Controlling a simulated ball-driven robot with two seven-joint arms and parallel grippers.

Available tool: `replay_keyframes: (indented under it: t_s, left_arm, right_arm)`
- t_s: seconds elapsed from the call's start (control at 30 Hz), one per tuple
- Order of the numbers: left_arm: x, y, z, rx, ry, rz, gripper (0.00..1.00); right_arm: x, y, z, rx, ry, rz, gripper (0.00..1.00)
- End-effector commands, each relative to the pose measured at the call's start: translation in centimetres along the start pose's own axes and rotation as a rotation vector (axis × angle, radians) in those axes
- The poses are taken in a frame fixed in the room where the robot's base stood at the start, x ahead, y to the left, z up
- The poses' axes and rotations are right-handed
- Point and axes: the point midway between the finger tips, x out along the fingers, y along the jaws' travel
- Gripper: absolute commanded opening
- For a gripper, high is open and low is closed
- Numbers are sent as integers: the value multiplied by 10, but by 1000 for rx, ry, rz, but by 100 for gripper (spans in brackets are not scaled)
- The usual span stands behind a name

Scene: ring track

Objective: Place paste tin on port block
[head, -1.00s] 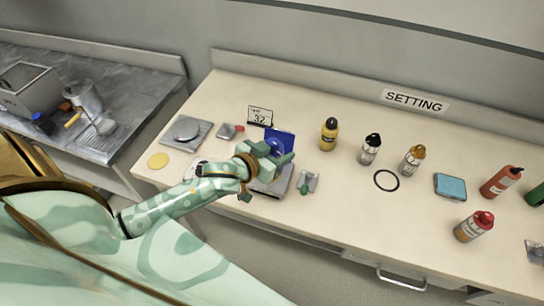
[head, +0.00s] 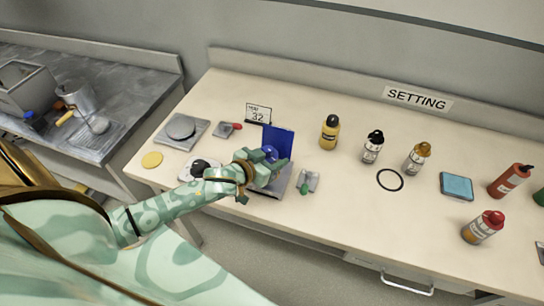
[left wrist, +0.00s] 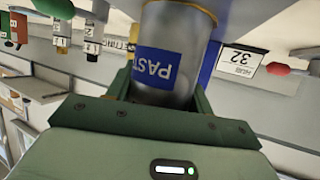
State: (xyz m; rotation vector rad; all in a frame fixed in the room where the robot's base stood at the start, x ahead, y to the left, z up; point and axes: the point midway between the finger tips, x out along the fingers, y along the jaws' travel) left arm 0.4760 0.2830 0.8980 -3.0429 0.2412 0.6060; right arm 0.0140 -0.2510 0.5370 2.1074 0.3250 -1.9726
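The paste tin (left wrist: 170,50) is a grey metal cylinder with a blue label reading "PAST". It fills the space between the fingers of my left gripper (left wrist: 160,95) in the left wrist view, upside down in that picture. In the head view my left gripper (head: 268,168) is over the front of the bench beside an upright blue panel (head: 279,137), and mostly hides the tin. A grey device (head: 284,186) lies partly hidden under the gripper. I cannot tell for certain which object is the port block. My right gripper is out of view.
A black ring (head: 389,180) and a blue pad (head: 457,186) lie right.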

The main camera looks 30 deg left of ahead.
Motion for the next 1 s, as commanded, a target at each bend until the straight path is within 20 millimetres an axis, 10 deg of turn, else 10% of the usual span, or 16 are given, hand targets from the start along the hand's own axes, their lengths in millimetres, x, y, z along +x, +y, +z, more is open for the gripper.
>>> replay_keyframes:
  t_s: [0.47,1.0]
  left_arm:
    - [-8,0,-3,0,-2,1,74]
    - [-114,0,-3,-2,-1,-1,74]
  right_arm:
    - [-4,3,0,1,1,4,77]
    - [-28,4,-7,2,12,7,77]
